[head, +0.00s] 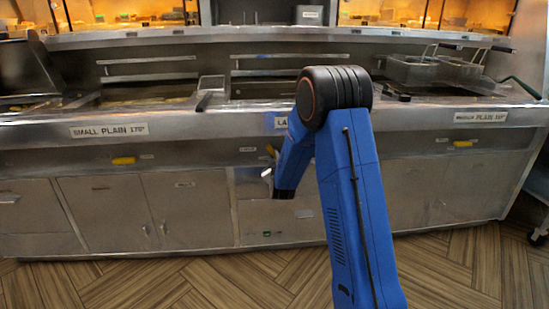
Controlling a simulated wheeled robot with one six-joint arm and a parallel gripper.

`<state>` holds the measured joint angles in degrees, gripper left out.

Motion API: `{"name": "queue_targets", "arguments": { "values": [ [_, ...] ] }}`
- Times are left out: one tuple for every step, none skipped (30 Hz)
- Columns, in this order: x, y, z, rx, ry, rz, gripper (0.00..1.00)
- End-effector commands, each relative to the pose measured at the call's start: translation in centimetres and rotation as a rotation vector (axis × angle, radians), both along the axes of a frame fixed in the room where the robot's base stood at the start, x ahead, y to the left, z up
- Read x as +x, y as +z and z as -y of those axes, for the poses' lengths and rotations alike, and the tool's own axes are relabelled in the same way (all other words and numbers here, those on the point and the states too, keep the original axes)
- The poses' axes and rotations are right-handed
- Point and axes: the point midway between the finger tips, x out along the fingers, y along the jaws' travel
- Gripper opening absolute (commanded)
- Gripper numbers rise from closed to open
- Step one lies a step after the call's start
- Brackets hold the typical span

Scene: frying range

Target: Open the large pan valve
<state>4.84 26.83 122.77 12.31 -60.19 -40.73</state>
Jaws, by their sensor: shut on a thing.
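The large pan valve (271,151) is a small yellow handle on the front of the range, below a label that starts "LA" (281,122). Only a short, slanted piece of it shows beside my blue arm. My gripper (267,173) is at this handle, low in front of the range, and is shut on it. My arm's wrist and forearm hide most of the jaws and the rest of the handle, so its full angle is hard to tell.
The small pan's yellow valve (123,160) lies level at the left, and another yellow valve (462,143) is at the right. Frying baskets (412,68) stand on the range at the upper right. Cupboard doors (190,205) are shut. The wooden floor (190,285) in front is clear.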

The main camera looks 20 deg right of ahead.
Motion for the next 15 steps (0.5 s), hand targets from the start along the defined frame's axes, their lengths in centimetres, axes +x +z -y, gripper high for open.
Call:
{"name": "queue_targets", "arguments": {
  "values": [
    [-0.02,-0.06,-0.05,0.038,0.001,0.010,0.00],
    [-0.01,-0.06,-0.06,0.062,0.001,0.017,0.00],
    [-0.01,-0.07,-0.07,0.097,0.001,0.026,0.00],
    [-0.01,-0.08,-0.08,0.122,0.001,0.033,0.00],
    [-0.01,-0.08,-0.08,0.147,0.000,0.039,0.00],
    [0.00,-0.09,-0.10,0.182,0.000,0.049,0.00],
    [0.00,-0.09,-0.10,0.207,0.000,0.056,0.00],
    [0.00,-0.10,-0.11,0.232,0.000,0.063,0.00],
    [-0.01,-0.10,-0.12,0.263,0.000,0.072,0.00],
    [-0.01,-0.11,-0.13,0.288,0.000,0.078,0.00],
    [0.00,-0.11,-0.13,0.312,0.000,0.085,0.00],
    [0.00,-0.11,-0.15,0.341,0.000,0.093,0.00],
    [0.00,-0.12,-0.16,0.363,0.000,0.099,0.00],
    [0.00,-0.12,-0.16,0.383,0.000,0.105,0.00],
    [0.00,-0.12,-0.16,0.410,0.000,0.112,0.00]
  ]
}}
